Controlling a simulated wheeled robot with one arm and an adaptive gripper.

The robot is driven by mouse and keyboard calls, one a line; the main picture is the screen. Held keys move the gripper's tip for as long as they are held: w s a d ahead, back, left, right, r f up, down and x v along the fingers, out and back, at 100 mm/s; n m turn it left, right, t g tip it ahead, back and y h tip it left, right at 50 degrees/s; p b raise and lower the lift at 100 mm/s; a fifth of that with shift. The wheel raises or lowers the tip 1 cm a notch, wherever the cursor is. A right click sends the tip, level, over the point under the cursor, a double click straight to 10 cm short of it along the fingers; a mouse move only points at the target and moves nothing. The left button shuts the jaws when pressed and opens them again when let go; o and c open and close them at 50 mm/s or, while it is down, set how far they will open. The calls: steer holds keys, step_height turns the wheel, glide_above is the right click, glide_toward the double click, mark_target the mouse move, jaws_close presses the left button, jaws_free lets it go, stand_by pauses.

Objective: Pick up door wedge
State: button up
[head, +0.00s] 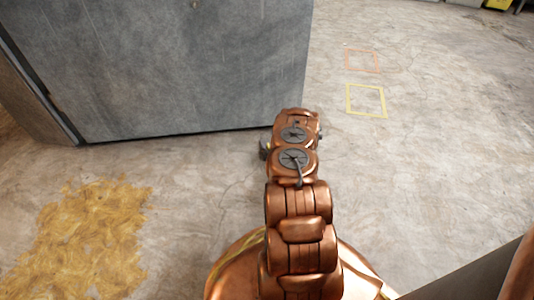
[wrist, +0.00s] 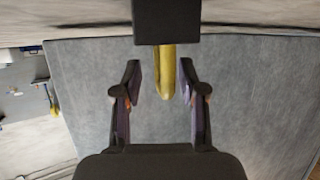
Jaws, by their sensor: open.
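A narrow yellow piece, which looks like the door wedge (wrist: 166,75), shows in the wrist view between my fingertips, against a grey panel. Its upper end meets a dark block (wrist: 166,22), and I cannot tell whether the block is part of it. My gripper (wrist: 160,80) is open, with a gap on each side of the yellow piece. In the head view my arm largely hides the gripper and the wedge; only a small dark part of the gripper (head: 264,148) shows near the panel's lower right corner.
The large grey door-like panel (head: 190,65) stands at the upper left of the head view. A straw-coloured patch (head: 80,240) lies on the floor at left. Yellow (head: 366,101) and orange (head: 362,60) floor outlines lie at right, where the concrete is clear.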

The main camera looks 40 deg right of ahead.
steer(key=shift+x, duration=0.85)
jaws_close()
